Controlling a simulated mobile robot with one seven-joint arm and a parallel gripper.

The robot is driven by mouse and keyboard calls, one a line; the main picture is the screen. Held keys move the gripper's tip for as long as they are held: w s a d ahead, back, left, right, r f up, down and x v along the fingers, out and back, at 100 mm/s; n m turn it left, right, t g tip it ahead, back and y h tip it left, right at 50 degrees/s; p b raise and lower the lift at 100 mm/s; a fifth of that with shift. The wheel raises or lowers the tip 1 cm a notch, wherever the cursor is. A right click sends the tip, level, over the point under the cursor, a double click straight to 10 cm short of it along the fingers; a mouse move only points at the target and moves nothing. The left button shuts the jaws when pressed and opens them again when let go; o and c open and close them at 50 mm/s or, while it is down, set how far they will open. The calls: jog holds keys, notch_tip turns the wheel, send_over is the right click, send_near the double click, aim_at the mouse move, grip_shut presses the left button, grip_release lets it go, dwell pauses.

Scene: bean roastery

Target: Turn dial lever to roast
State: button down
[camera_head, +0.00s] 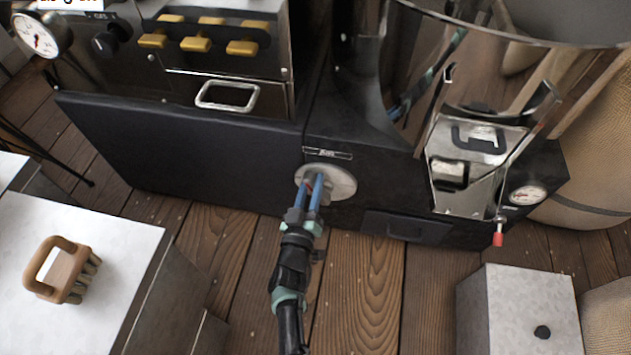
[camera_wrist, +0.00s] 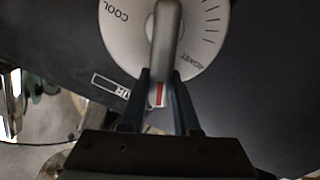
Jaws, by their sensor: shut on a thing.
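The round silver dial (camera_head: 338,184) is on the black front of the roasting machine, under a small label plate. In the wrist view the dial (camera_wrist: 118,45) shows the word COOL at upper left, the word ROAST at right, and tick marks between them. The grey dial lever (camera_wrist: 164,50) runs across the dial, with its red-marked end towards my gripper. That end lies between COOL and ROAST, pointing at neither word. My gripper (camera_wrist: 160,92) is shut on the lever's end, one finger on each side. In the head view my gripper (camera_head: 314,186) covers the lever.
A metal chute door (camera_head: 468,165) and a red-tipped lever (camera_head: 498,238) are right of the dial. A white-topped table with a wooden brush (camera_head: 64,270) stands at left. A grey box (camera_head: 518,310) stands at lower right. Wooden floor lies before the machine.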

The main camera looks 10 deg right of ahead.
jog(key=shift+a+f+n, duration=0.15)
jog(key=shift+a+n, duration=0.05)
jog(key=shift+n, duration=0.2)
jog(key=c, duration=0.6)
grip_release()
jog(key=shift+c, duration=0.2)
jog(key=p+v, duration=0.7)
jog(key=v, duration=0.6)
